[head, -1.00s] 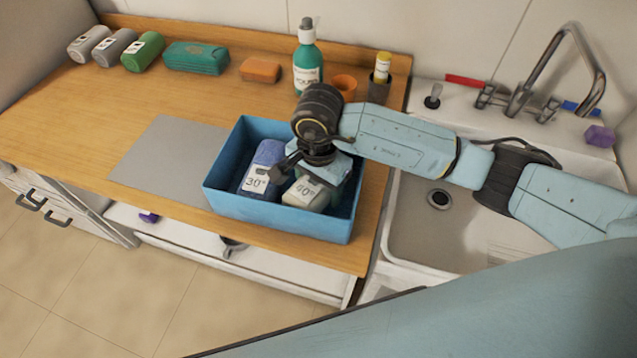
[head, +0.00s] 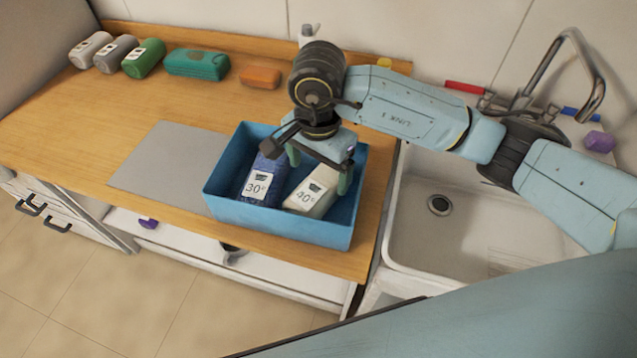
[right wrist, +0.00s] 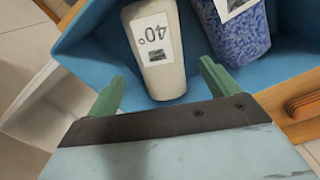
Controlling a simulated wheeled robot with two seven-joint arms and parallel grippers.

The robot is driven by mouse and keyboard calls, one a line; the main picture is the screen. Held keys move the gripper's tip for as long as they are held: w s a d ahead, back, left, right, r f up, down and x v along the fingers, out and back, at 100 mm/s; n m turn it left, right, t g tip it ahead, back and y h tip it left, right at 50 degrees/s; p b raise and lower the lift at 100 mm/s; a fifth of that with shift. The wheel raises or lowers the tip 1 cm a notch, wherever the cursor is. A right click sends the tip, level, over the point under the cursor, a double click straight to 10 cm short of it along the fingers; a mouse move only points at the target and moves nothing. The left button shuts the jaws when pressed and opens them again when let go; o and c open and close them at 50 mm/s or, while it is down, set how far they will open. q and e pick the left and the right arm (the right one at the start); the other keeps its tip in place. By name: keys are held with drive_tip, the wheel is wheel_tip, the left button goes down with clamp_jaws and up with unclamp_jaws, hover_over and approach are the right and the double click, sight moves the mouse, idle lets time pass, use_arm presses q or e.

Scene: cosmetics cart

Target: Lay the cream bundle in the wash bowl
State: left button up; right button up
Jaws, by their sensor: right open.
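The cream bundle (head: 312,192), with a 40° label, lies in the blue wash bowl (head: 280,228) on the wooden counter. A blue speckled bundle (head: 262,180) with a 30° label lies beside it on the left. My right gripper (head: 318,172) is open and empty, just above the bowl at the far end of the cream bundle. In the right wrist view the cream bundle (right wrist: 157,55) lies beyond and between the open green fingers (right wrist: 160,85), apart from them. My left gripper is not in view.
Grey, dark grey and green rolls (head: 143,58), a teal pack (head: 197,64) and an orange block (head: 260,76) line the back of the counter. A grey mat (head: 165,165) lies left of the bowl. A sink (head: 440,235) is at the right. My right arm partly covers a bottle.

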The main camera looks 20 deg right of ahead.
sight(318, 184)
drive_tip(key=shift+r, duration=2.3)
